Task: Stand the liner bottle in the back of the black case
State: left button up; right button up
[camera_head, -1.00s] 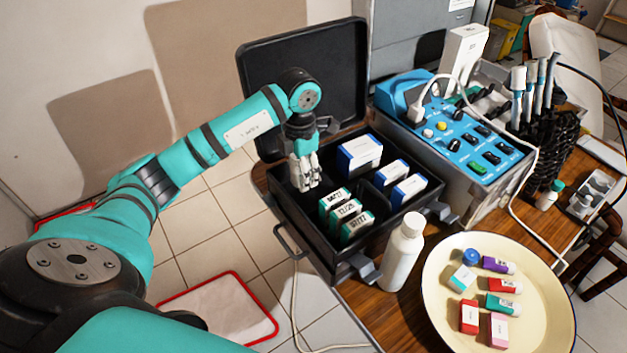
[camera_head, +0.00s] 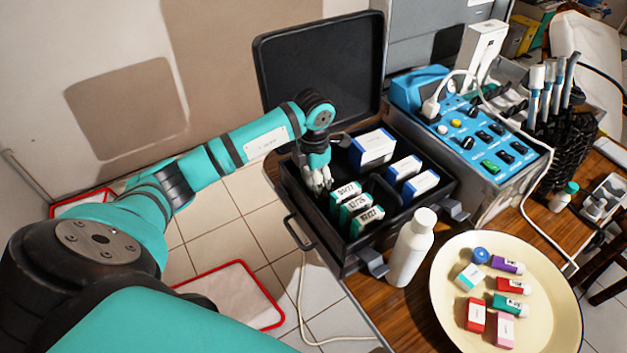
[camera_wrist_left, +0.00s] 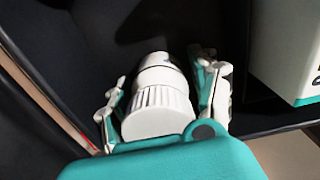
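The black case (camera_head: 310,222) stands open on the table, its lid up at the back. My left gripper (camera_head: 318,182) is down inside the case's left compartment, left of the green-and-white boxes. In the left wrist view, my left gripper (camera_wrist_left: 160,88) has its fingers close on both sides of a white bottle with a ribbed cap (camera_wrist_left: 158,100), which I take for the liner bottle. The fingers look closed on it, though small gaps show near the tips. The bottle's lower end and its contact with the case floor are hidden. My right gripper is out of view.
Green-and-white boxes (camera_head: 355,208) and blue-and-white boxes (camera_head: 373,147) fill other compartments. A tall white bottle (camera_head: 411,250) stands in front of the case. A cream plate (camera_head: 547,320) with several small items is at right. A blue control unit (camera_head: 470,125) stands beside the case.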

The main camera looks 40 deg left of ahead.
pick_arm(q)
jog(key=shift+r, duration=0.55)
notch_tip(320, 180, up, 11)
jog(key=shift+r+b, duration=0.15)
jog(key=shift+b, duration=0.4)
